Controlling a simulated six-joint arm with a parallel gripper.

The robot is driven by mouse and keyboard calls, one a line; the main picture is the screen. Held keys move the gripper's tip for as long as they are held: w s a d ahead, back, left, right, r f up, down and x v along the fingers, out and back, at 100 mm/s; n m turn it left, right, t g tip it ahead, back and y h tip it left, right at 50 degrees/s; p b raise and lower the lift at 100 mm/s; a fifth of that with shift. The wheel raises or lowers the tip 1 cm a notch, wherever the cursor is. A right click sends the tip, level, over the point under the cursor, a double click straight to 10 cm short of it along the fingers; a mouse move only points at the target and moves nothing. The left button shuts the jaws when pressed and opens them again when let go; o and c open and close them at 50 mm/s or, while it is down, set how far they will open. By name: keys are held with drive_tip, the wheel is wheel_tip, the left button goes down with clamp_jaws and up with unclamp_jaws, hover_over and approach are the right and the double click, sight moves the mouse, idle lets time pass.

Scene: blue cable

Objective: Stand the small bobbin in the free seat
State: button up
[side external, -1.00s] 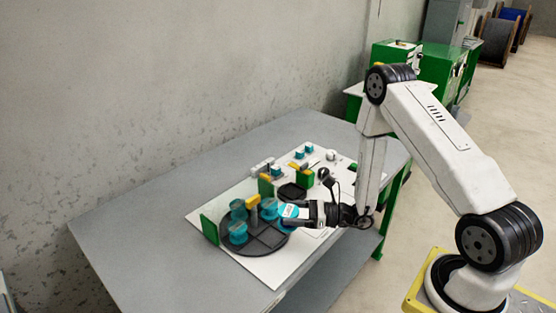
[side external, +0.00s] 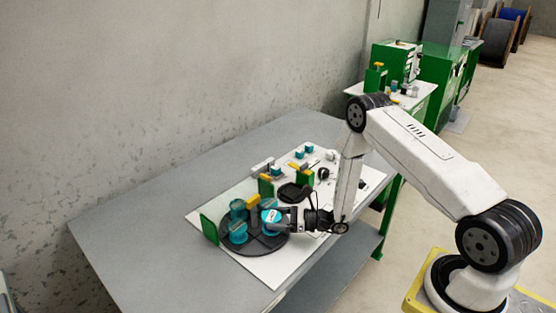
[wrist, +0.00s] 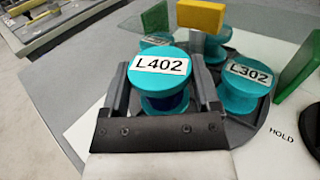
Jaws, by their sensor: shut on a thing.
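My gripper (side external: 279,218) is shut on a teal bobbin (wrist: 160,64) with a white label reading L402. A finger stands on each side of it in the wrist view, and it looks upright. It is over the near right part of the dark round tray (side external: 252,246); whether its base touches the tray is hidden. A teal bobbin labelled L302 (wrist: 247,76) stands close to its right in the wrist view. Two more teal bobbins stand on the tray's far side (side external: 238,207) and left side (side external: 237,233). The seat under the held bobbin is hidden.
A yellow-topped post (side external: 252,201) rises mid-tray, just beyond the held bobbin. Green blocks stand at the left (side external: 208,229) and behind the tray (side external: 265,186). The white board (side external: 275,271) is clear in front. Small parts lie farther back.

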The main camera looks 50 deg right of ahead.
drive_tip(key=shift+w+f, duration=0.2)
drive_tip(key=shift+f, duration=1.55)
drive_tip(key=shift+f, duration=0.1)
drive_tip(key=o, duration=1.2)
drive_tip(key=shift+v, duration=6)
